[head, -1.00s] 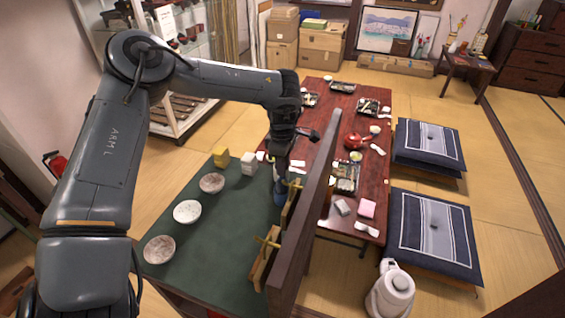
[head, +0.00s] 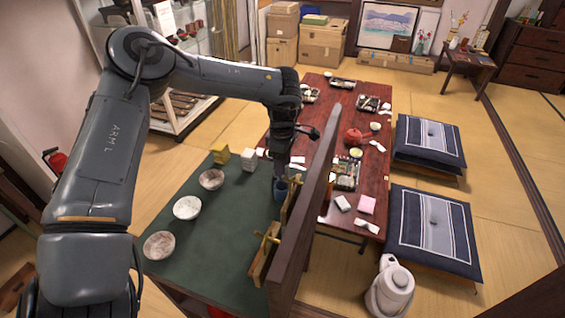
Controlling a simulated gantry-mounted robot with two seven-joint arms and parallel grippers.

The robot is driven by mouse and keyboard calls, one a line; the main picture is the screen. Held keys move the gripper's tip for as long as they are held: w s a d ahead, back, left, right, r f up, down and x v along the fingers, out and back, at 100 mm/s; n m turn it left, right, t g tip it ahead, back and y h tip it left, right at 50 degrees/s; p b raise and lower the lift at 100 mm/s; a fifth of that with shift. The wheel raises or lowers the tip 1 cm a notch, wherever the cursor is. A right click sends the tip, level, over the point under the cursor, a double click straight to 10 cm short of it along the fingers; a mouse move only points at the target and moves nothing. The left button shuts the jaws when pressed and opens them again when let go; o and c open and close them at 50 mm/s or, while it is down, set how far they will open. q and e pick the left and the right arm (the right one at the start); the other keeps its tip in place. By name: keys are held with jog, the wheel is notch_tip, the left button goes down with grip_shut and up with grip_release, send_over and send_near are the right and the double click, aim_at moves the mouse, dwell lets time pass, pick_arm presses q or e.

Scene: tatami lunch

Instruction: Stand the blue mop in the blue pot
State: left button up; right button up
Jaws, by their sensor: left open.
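A small blue pot (head: 280,193) stands on the green counter top, close to the dark upright board. My left gripper (head: 281,174) points down right at the pot and hides part of it. The gripper is open, but its fingers are small and dark here. I cannot make out the blue mop apart from the pot and the gripper. My right gripper is not in view.
Three bowls (head: 187,208) stand along the left of the green counter (head: 222,243), with a yellow block (head: 220,152) and a white block (head: 249,159) behind. A dark board (head: 309,215) and wooden stands (head: 264,255) border its right side. The counter's middle is clear.

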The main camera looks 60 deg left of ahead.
pick_arm(q)
notch_tip(320, 180, up, 10)
jog(key=p, duration=0.3)
jog(key=shift+r, duration=0.45)
dwell(0.3)
